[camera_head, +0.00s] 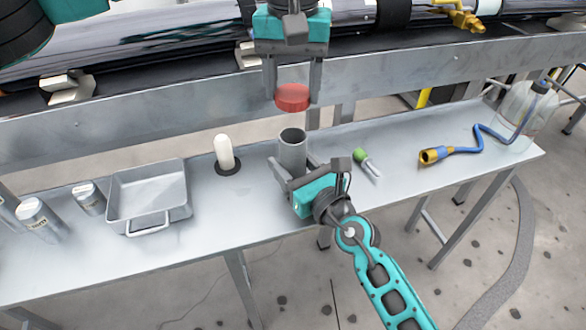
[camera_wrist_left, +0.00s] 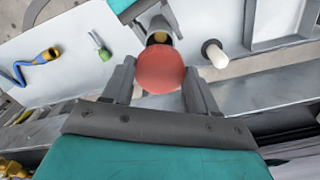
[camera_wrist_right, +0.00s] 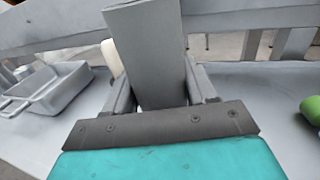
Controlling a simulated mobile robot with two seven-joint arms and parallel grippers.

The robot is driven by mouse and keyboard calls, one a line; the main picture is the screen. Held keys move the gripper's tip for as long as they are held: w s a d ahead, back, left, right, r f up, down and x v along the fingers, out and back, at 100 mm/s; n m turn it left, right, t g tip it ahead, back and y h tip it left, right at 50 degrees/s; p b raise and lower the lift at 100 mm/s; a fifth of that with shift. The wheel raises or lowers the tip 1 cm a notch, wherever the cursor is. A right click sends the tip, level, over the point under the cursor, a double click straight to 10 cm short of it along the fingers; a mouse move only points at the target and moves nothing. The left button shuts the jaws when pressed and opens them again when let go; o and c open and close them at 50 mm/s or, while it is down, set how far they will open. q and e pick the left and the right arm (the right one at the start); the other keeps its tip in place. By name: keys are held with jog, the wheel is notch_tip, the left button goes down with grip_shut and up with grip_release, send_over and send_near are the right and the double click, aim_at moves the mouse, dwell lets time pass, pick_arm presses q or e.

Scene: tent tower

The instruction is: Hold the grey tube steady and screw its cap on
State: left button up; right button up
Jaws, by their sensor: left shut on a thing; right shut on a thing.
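The grey tube (camera_head: 292,152) stands upright on the bench with its open end up. My right gripper (camera_head: 290,172) is shut around its lower part; the tube also fills the middle of the right wrist view (camera_wrist_right: 148,55). The red cap (camera_head: 292,97) is held by my left gripper (camera_head: 292,92), shut on its sides. The cap is above the tube's mouth, with a gap between them. In the left wrist view the cap (camera_wrist_left: 160,70) sits between the fingers and partly covers the tube (camera_wrist_left: 160,35) beyond it.
On the bench (camera_head: 240,215) stand a grey tray (camera_head: 150,222), a white cylinder on a dark base (camera_head: 224,152) and small labelled canisters (camera_head: 38,218) to the left. A green-capped vial (camera_head: 367,163), a blue hose (camera_head: 485,140) and a clear bottle (camera_head: 520,115) are right. A metal rail (camera_head: 150,115) runs behind.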

aim_at(293, 111)
pick_arm(q)
jog(key=shift+f, duration=2.5)
jog(key=shift+f, duration=0.85)
jog(key=shift+f, duration=0.6)
